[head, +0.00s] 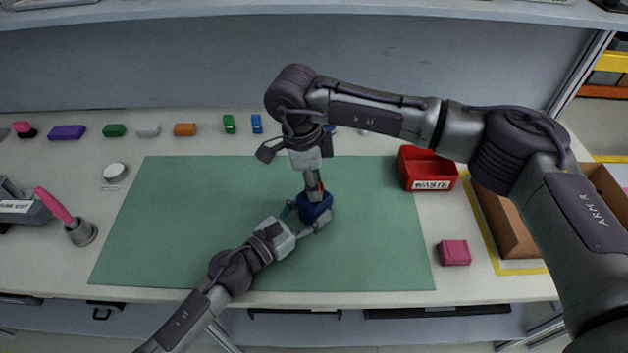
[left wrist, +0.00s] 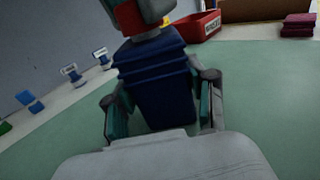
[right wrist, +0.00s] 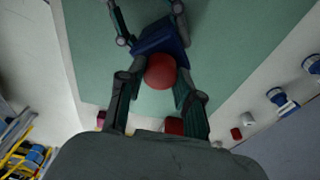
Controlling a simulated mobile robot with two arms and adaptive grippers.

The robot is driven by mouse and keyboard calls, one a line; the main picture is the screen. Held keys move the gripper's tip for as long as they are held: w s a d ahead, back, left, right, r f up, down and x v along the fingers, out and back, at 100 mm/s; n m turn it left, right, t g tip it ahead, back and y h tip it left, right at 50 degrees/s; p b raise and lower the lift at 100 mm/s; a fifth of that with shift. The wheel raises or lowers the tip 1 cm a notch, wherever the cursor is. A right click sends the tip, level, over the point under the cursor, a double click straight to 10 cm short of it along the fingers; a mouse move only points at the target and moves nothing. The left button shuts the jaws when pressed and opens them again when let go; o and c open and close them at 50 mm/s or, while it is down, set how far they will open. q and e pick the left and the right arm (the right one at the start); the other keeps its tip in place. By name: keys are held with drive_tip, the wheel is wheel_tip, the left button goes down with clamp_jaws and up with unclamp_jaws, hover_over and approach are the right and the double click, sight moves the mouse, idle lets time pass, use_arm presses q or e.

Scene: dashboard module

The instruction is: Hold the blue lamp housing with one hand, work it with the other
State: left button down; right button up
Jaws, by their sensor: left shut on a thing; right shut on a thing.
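The blue lamp housing (head: 316,208) is held just above or on the green mat; I cannot tell which. My left gripper (head: 306,216) is shut on its sides. In the left wrist view the ribbed blue housing (left wrist: 158,88) sits between the two fingers. My right gripper (head: 314,190) comes from above, shut on a red round part at the top of the housing. In the right wrist view this red dome (right wrist: 160,71) is between the fingers, against the blue housing. Whether it is seated or apart is hidden.
The green mat (head: 180,220) is otherwise clear. A red WASTE bin (head: 428,168), a crimson block (head: 454,252) and a cardboard box (head: 500,215) are on the right. Several small coloured parts line the back. A pink-handled tool in a grey cup (head: 80,232) stands left.

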drive_tip(key=shift+r, duration=0.1)
drive_tip(key=shift+r, duration=3)
use_arm(q)
drive_tip(key=shift+c, duration=1.4)
unclamp_jaws()
drive_tip(key=v, duration=1.2)
